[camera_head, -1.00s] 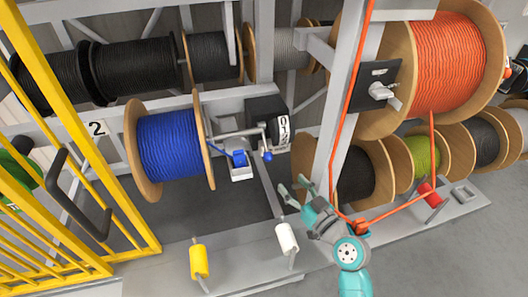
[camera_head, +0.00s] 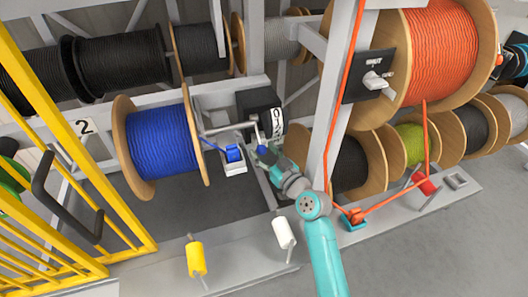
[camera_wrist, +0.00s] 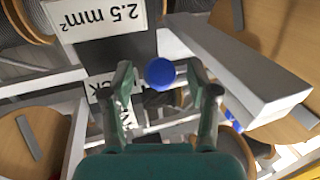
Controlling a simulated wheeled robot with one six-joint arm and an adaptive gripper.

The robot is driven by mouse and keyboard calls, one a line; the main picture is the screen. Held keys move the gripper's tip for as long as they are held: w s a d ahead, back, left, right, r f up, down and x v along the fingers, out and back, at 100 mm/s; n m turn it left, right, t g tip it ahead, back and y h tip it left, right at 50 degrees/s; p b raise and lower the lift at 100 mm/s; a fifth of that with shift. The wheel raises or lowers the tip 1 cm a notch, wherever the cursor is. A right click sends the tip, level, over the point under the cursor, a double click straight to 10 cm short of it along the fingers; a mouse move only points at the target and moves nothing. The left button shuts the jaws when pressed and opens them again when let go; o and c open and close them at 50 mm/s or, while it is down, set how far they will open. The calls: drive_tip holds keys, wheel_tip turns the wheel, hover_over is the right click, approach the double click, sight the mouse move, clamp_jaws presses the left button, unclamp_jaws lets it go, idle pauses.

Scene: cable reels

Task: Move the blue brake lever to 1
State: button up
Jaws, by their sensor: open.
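The blue brake lever's round blue knob (camera_wrist: 160,74) sits between the two fingertips of my gripper (camera_wrist: 158,70) in the wrist view, with space on both sides. My gripper is open and not closed on it. In the head view my gripper (camera_head: 270,160) is at the lever, beside the black brake box (camera_head: 258,113), and mostly covers the knob. A white number plate (camera_head: 278,122) is on the box's right side. Its digits are partly legible, and I cannot tell which mark the lever stands at.
The blue cable reel (camera_head: 161,142) is left of the lever. A small white holder (camera_head: 234,167) with a blue clamp is close by. A grey upright post (camera_head: 338,100) stands right of my gripper. White (camera_head: 284,233) and yellow (camera_head: 196,258) handles stand in front.

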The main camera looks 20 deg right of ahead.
drive_tip(key=shift+w, duration=0.1)
clamp_jaws()
